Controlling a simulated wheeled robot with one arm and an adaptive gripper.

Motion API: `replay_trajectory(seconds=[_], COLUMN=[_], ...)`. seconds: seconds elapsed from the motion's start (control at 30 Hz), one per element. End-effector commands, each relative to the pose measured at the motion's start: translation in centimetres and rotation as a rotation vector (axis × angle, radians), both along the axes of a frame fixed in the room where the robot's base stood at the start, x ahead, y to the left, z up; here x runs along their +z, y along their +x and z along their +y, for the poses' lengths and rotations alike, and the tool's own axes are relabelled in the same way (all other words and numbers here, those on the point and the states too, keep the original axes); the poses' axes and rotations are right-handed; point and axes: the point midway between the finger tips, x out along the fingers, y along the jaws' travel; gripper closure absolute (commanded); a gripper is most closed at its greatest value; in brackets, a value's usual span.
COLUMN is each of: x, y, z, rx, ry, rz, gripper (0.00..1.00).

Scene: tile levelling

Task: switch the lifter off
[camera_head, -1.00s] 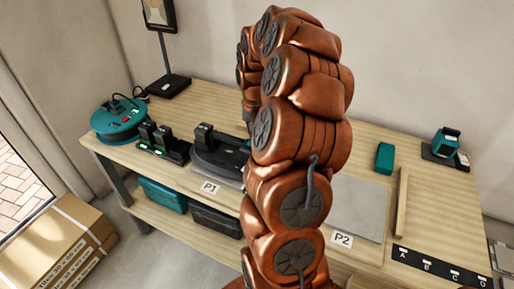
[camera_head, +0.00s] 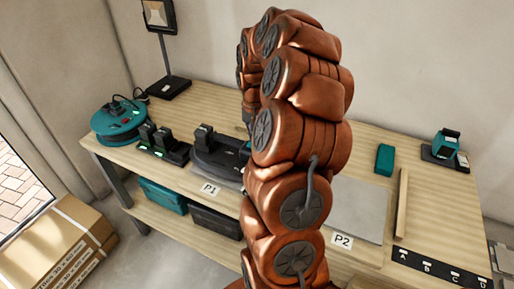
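A dark, low device with a raised battery-like block, which looks like the lifter (camera_head: 215,158), sits on the table beside the P1 label (camera_head: 210,189). Its right end is hidden behind my arm, and I cannot make out its switch or any lit indicator on it. My arm rises through the middle of the view and bends over at the top. A small dark part of my gripper (camera_head: 246,116) seems to show at the arm's left edge, near the lifter's far right side. Its fingers are hidden, so I cannot tell whether they touch the lifter.
A teal cable reel (camera_head: 118,121) and a charger with batteries (camera_head: 163,147) stand left of the lifter. A grey tile (camera_head: 360,208) lies near P2, with a wooden strip (camera_head: 402,203) beside it. A teal device (camera_head: 446,145) stands back right.

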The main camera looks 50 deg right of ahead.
Motion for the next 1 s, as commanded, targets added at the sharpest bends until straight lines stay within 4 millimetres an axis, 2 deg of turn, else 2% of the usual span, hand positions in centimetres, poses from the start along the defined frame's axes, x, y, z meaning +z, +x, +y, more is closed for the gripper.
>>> replay_trajectory(seconds=[1.0], x=[-1.1], y=[0.0], z=[0.0], rx=[0.000], ry=[0.000], rz=[0.000], gripper=[1.00])
